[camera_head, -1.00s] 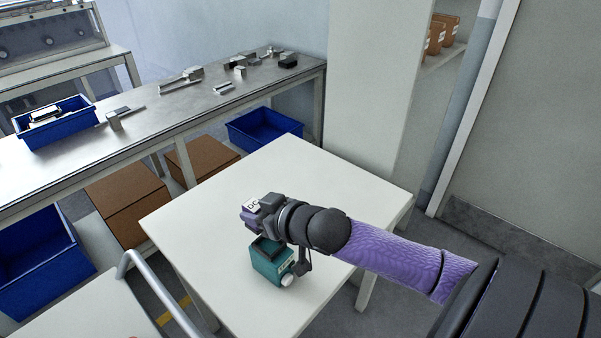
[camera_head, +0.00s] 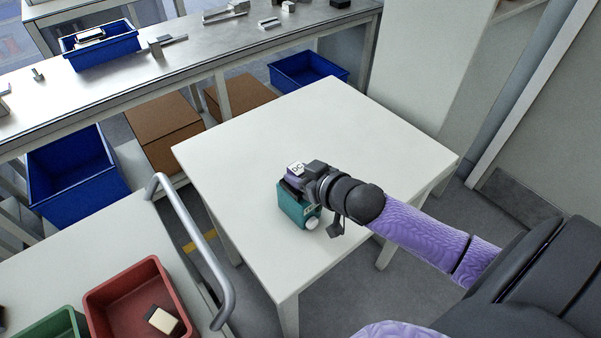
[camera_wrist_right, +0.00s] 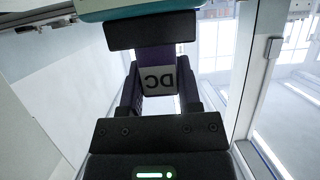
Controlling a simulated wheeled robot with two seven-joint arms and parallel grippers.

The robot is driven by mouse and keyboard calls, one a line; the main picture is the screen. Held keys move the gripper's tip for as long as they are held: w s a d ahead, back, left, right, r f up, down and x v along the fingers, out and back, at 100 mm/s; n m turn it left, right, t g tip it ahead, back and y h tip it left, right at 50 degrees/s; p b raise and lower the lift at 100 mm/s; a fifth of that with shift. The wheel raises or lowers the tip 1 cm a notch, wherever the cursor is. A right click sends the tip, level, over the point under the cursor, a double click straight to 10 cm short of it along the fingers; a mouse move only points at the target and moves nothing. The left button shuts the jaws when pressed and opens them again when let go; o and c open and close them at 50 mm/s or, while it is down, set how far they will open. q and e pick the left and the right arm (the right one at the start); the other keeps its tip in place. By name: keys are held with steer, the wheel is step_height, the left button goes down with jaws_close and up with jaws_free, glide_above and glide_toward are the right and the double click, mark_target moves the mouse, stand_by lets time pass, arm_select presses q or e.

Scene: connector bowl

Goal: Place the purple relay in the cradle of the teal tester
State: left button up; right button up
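The teal tester (camera_head: 293,207), a box with a white knob on its side, stands on the white table. The purple relay (camera_head: 291,178), with a white "DC" label, is right at the top of the tester. My right gripper (camera_head: 304,174) is shut on the relay from the right. In the right wrist view the relay (camera_wrist_right: 159,104) sits between the fingers, and a teal edge of the tester (camera_wrist_right: 185,8) shows at the top. The cradle is hidden, so I cannot tell whether the relay is seated. My left gripper is not in view.
The white table (camera_head: 330,115) is otherwise clear. At lower left, a red bin (camera_head: 112,290) holding a small block and a green bin (camera_head: 62,325) stand on a surface beside a grey rail (camera_head: 200,245). A metal bench (camera_head: 190,65) runs along the back.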

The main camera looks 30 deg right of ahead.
steer(key=o, duration=0.4)
steer(key=shift+o, duration=0.2)
steer(key=shift+s+r, duration=0.1)
steer(key=shift+r, duration=0.15)
steer(key=p+v, duration=0.5)
steer(key=v, duration=0.6)
steer(key=s+d+f+m+g+h, duration=0.15)
steer(key=s+f, duration=0.25)
steer(key=f, duration=0.5)
steer(key=s+d+f+g+h, duration=0.2)
steer(key=s+f+g, duration=0.15)
steer(key=f, duration=0.55)
steer(key=s+a+f+n+g, duration=0.1)
steer(key=s+a+f+g, duration=0.1)
steer(key=s+a+f, duration=0.2)
steer(key=s+a+f+g+y, duration=0.1)
steer(key=s+a+f+g, duration=0.2)
steer(key=s+f, duration=0.3)
steer(key=s+a+f+n+g, duration=0.1)
steer(key=s+a+f, duration=0.3)
steer(key=s, duration=0.5)
steer(key=shift+s+a+f+n+g, duration=0.35)
steer(key=shift+s+f+g, duration=0.1)
steer(key=shift+g, duration=0.35)
